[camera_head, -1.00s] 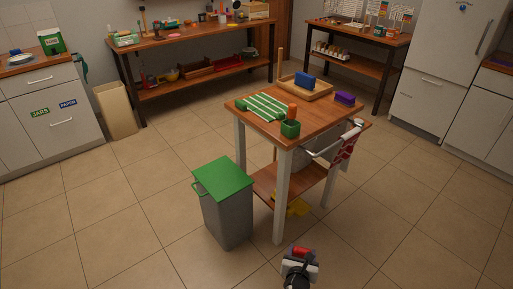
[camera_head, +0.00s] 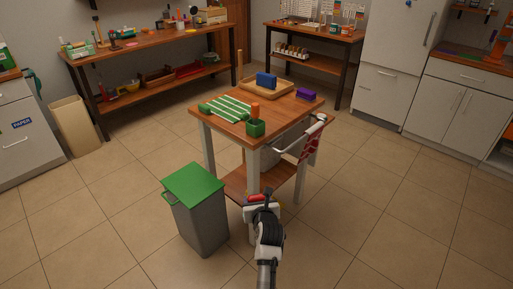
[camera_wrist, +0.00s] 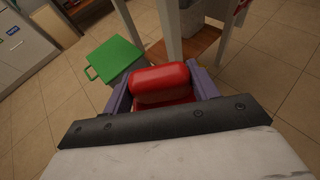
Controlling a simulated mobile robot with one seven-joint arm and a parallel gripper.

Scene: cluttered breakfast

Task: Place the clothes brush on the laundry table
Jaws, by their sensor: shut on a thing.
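My gripper (camera_head: 259,198) is shut on a red rounded thing (camera_wrist: 160,82). It lies across between the purple fingers in the wrist view, with a flatter red part below it. It may be the clothes brush, but its underside is hidden. My gripper is in front of the near leg of a small wooden table (camera_head: 285,109), below its top. Which table is the laundry table I cannot tell for sure. This small one bears a green-striped mat (camera_head: 228,106), a wooden tray with a blue block (camera_head: 266,80), a purple block (camera_head: 306,93) and a green pot (camera_head: 255,128).
A grey bin with a green lid (camera_head: 193,184) stands left of the small table. A rail with a red-and-white cloth (camera_head: 311,146) sticks out on its right side. Long benches (camera_head: 152,43) stand behind, and a counter (camera_head: 468,70) at right. The floor at front right is free.

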